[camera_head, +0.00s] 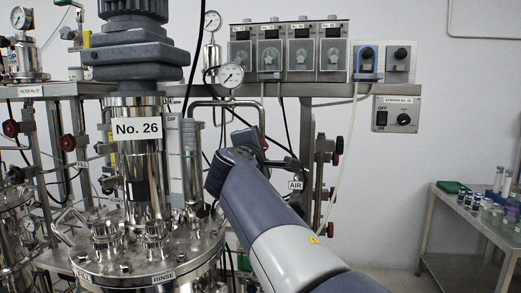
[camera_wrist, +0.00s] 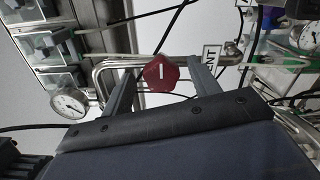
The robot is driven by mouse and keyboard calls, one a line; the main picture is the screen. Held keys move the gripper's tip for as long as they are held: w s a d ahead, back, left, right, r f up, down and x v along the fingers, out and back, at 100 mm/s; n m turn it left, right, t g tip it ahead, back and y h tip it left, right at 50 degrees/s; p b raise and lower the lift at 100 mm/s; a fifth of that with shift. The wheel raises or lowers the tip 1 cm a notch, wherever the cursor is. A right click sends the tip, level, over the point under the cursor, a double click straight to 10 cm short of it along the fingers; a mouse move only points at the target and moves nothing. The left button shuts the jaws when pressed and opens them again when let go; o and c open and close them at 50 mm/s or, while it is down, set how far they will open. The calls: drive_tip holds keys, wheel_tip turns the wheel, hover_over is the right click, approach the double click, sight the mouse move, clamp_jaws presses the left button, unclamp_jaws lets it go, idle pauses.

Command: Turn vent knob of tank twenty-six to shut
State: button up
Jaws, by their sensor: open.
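A red knob (camera_wrist: 161,73) with a short white mark shows in the wrist view. The mark runs roughly up and down in that picture. My gripper (camera_wrist: 162,68) is open, with one finger on each side of the knob and gaps visible between. A white label (camera_wrist: 211,56) beside the knob is turned and only partly legible. In the head view, the tank (camera_head: 138,262) bears a "No. 26" sign (camera_head: 138,131). My gripper (camera_head: 280,162) is to the right of that sign, and the red knob cannot be made out there.
Curved steel pipes (camera_wrist: 112,68) and a round gauge (camera_wrist: 69,103) lie close to the knob. An "AIR" label (camera_head: 295,185) hangs near my gripper. Pumps (camera_head: 300,53) and a stirrer control box (camera_head: 396,114) are above and right. A steel side table (camera_head: 470,225) stands at far right.

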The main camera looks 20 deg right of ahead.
drive_tip(key=b+v, duration=0.1)
drive_tip(key=v, duration=0.8)
drive_tip(key=shift+b, duration=0.35)
drive_tip(key=shift+w, duration=0.1)
drive_tip(key=p+x, duration=0.2)
drive_tip(key=x, duration=0.9)
drive_tip(key=shift+p, duration=0.35)
drive_tip(key=shift+s+a+f, duration=0.1)
drive_tip(key=shift+s+a, duration=0.05)
drive_tip(key=shift+s, duration=0.1)
